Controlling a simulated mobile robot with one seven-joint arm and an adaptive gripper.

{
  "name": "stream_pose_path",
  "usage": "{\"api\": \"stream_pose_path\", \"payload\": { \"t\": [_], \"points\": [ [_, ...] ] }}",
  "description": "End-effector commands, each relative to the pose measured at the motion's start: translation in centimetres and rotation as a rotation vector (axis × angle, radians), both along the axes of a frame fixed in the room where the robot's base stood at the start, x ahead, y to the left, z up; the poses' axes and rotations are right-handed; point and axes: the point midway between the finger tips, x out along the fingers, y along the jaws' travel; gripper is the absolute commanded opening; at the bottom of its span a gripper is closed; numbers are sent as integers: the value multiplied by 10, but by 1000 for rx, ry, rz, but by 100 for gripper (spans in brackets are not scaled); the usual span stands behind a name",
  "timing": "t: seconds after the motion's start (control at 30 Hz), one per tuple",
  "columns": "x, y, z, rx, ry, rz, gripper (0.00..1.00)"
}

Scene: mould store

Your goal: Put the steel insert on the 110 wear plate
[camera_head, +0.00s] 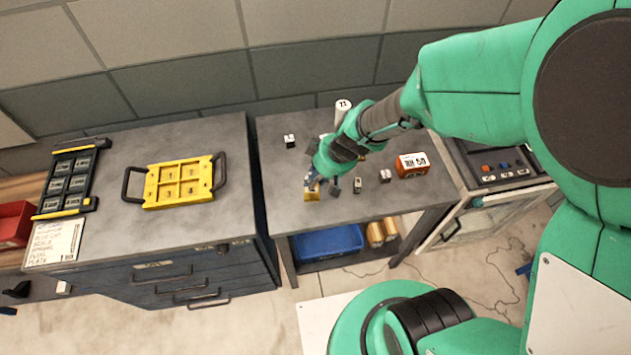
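My gripper (322,183) points down over the front left of the middle table. It is beside or over a small yellow block (311,195); its fingers are too small and dark to show whether they hold anything. Small pale-and-dark pieces stand on the table: one at the back left (290,140), one right of the gripper (357,186) and one further right (385,176). I cannot tell which is the steel insert. An orange block (411,169) with a white label stands at the right; its print is not clearly legible. I cannot make out the 110 wear plate for certain.
A yellow tray (151,187) with dark handles and a black-and-yellow rack (45,205) lie on the left cabinet, with a written sheet (55,242). A white cylinder (343,107) stands behind my arm. A blue bin (327,242) sits under the table.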

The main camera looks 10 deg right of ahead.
Motion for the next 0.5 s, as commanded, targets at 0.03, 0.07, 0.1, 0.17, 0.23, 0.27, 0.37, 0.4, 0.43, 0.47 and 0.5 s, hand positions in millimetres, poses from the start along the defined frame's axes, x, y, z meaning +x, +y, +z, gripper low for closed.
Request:
{"api": "stream_pose_path", "payload": {
  "t": [0.03,0.07,0.1,0.17,0.23,0.27,0.37,0.4,0.43,0.47,0.5],
  "points": [
    [0,0,-6,0,2,0,0],
    [-1,0,-10,0,2,0,0],
    [-1,0,-15,-1,3,0,0],
    [-1,0,-21,-1,2,-1,0],
    [-1,0,-28,-1,2,-1,0],
    [-1,0,-30,-1,2,-1,0],
    [0,0,-32,0,1,-1,0],
    [0,0,-32,0,1,-1,0],
    [0,0,-31,-1,1,0,0],
    [0,0,-31,-1,1,0,0],
    [0,0,-31,-1,1,0,0]
  ]
}}
